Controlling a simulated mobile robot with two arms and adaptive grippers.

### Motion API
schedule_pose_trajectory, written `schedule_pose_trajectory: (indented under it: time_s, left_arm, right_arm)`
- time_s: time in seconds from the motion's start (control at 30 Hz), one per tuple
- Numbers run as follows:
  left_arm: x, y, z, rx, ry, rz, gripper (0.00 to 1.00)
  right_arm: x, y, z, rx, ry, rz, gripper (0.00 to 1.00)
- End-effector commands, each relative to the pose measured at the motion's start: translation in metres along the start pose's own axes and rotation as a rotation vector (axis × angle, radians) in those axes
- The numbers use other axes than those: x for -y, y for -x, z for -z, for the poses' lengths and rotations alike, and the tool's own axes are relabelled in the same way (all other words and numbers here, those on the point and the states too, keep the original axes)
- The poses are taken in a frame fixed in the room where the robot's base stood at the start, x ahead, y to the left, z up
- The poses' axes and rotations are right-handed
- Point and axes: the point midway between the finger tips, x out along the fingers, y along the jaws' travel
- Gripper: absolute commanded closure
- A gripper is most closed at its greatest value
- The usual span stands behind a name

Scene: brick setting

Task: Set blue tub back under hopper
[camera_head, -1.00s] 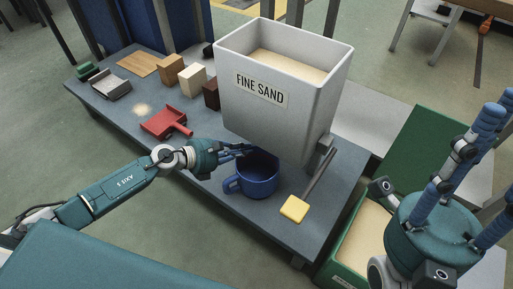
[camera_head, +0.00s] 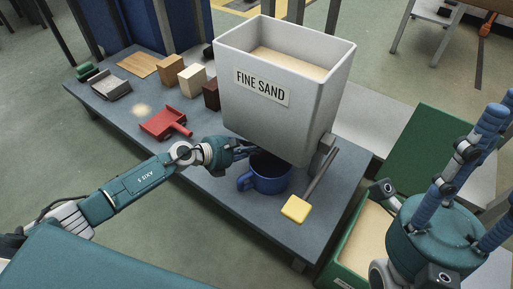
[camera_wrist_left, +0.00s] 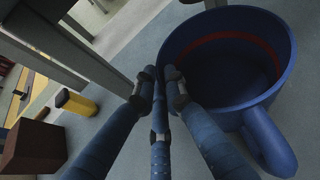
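The blue tub (camera_head: 270,178) stands upright on the grey-blue bench, partly hidden behind the lower front edge of the hopper (camera_head: 265,125), labelled FINE SAND. Its handle points to the lower left. In the left wrist view the tub (camera_wrist_left: 275,95) is at the right, showing a red line inside. My left gripper (camera_head: 246,148) is at the tub's left side, its fingertips partly under the hopper's edge. In the wrist view its fingers (camera_wrist_left: 160,82) are drawn together beside the tub's wall, with nothing between them; contact is hard to tell. My right gripper (camera_head: 482,150) has fingers spread, empty.
A yellow-ended tool (camera_head: 296,209) lies right of the tub. A red scoop (camera_head: 165,124), several blocks (camera_head: 193,80) and a grey tray (camera_head: 110,89) are at the bench's left. A green sand-filled crate (camera_head: 345,255) stands at the lower right.

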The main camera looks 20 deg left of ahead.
Motion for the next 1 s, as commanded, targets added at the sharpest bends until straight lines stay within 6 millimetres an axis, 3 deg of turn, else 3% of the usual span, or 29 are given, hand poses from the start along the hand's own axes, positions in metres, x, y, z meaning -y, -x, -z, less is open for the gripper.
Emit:
schedule_pose_trajectory:
  time_s: [0.43,1.0]
  left_arm:
    - [0.001,0.003,-0.005,-0.002,0.0,0.001,0.74]
    - [0.001,0.11,-0.002,-0.006,0.002,0.001,0.74]
  right_arm:
    - [0.0,-0.009,0.004,-0.018,0.001,0.003,0.64]
    - [0.0,-0.021,0.007,0.006,-0.001,-0.008,0.64]
